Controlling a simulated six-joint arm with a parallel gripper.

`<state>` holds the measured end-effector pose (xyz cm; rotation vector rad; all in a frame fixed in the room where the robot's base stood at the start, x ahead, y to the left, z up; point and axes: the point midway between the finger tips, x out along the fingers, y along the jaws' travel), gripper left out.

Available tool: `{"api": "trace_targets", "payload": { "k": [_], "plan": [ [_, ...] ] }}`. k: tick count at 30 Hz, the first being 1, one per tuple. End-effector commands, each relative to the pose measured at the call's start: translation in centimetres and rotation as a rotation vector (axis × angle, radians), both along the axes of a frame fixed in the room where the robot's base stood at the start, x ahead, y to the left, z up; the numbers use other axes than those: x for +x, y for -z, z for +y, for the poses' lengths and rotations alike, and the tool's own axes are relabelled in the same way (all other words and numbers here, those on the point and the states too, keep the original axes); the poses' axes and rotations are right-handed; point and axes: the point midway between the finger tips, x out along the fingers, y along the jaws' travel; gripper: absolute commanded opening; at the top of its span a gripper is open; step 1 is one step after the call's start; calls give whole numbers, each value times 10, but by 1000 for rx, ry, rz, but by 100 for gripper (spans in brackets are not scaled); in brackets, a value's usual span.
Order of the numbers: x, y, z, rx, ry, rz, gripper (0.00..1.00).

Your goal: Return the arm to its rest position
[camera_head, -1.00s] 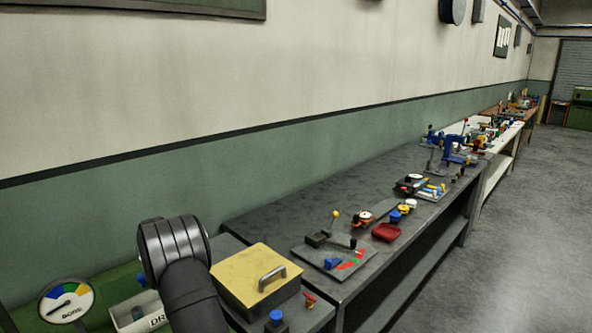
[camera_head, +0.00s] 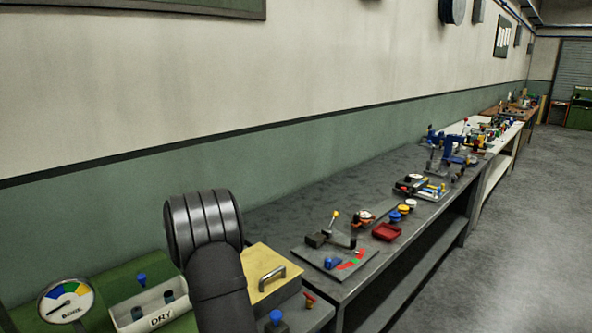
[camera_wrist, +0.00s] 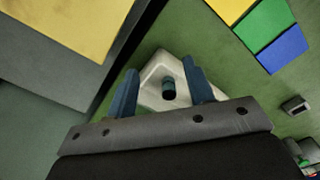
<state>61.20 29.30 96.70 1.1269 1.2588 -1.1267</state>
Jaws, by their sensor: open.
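In the wrist view my gripper (camera_wrist: 160,92) is open, its two blue fingers apart with nothing held between them. Beyond the fingers lies a white tray (camera_wrist: 152,72) with a dark teal peg (camera_wrist: 169,88) in it, seen in the gap between the fingers. Whether the fingers are near or far above the tray I cannot tell. In the head view my dark arm (camera_head: 215,270) rises at the lower left, and the gripper itself does not show there.
A white tray marked DRY (camera_head: 160,320) holds blue-topped pegs beside a round gauge (camera_head: 67,301). A yellow lidded box (camera_head: 262,262) with a handle stands right behind my arm. A grey bench (camera_head: 300,215) with levers and a red dish (camera_head: 387,231) runs along the wall.

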Motion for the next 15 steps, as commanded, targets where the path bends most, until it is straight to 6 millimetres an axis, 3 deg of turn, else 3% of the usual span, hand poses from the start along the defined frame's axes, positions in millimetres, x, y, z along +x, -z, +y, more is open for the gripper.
{"api": "trace_targets", "payload": {
  "k": [3, 15],
  "plan": [
    [-2, -11, -21, 0, 2, 0, 48],
    [-43, -12, -83, 0, -13, 1, 48]
  ]
}}
